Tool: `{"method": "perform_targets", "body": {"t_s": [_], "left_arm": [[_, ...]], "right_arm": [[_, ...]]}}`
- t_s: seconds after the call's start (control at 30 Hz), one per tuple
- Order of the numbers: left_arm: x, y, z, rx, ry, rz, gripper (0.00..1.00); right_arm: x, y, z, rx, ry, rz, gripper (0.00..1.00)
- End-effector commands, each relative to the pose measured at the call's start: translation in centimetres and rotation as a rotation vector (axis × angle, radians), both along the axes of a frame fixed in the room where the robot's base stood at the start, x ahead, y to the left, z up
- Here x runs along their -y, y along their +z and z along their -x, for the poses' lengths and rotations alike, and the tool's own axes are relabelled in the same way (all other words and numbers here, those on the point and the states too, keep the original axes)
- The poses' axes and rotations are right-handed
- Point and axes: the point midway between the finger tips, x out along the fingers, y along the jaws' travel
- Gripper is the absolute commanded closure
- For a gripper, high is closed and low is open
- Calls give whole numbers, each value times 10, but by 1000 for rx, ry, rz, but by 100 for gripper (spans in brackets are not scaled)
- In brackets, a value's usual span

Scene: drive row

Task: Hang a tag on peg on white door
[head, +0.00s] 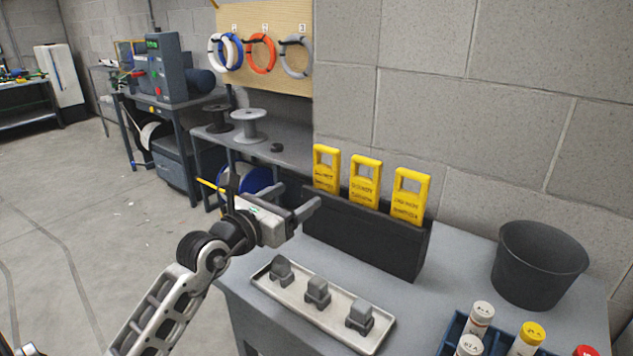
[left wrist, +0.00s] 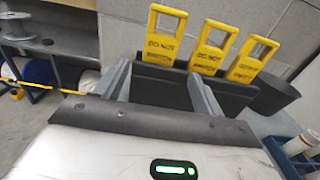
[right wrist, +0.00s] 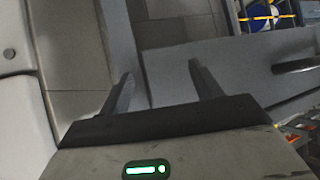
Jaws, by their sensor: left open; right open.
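Three yellow "DO NOT" tags stand in a row in a black holder (head: 350,236) on the grey bench: a left tag (head: 326,168), a middle tag (head: 364,182) and a right tag (head: 409,197). My left gripper (head: 297,198) is open and empty, just left of the holder and apart from it. In the left wrist view the left tag (left wrist: 160,47) shows ahead between and above the fingers. My right gripper (right wrist: 160,82) is open and empty, outside the head view. A tall white cabinet or door (head: 58,77) stands far back left. No peg is discernible on it.
A shallow tray (head: 335,329) with three grey blocks lies in front of the holder. A dark bucket (head: 538,265) and a blue rack of capped bottles (head: 455,330) stand to the right. A shelf with spools (head: 250,125) is behind. Open floor lies left.

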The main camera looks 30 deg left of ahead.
Motion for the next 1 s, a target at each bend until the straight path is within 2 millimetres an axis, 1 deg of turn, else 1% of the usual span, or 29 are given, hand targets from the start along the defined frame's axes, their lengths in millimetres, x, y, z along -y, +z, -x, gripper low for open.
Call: {"method": "perform_targets", "body": {"t_s": [0.17, 0.3, 0.43, 0.6, 0.8, 1.0], "left_arm": [[1, 0, -14, 2, 0, -1, 31], [3, 0, -31, 3, -1, 1, 31], [4, -1, -47, 2, -1, 1, 31], [5, 0, -67, 3, 0, 4, 31], [8, -1, -89, 2, -1, 4, 31], [9, -1, -103, 2, -1, 3, 31]], "right_arm": [[-1, -6, 7, -15, 0, -3, 35], [-2, -12, 11, -26, -3, -9, 35], [-3, -13, 10, -23, -7, -21, 35], [-5, -9, 6, -9, -12, -37, 35], [-6, -11, 5, -8, -13, -39, 35], [-6, -11, 5, -5, -14, -42, 35]]}}
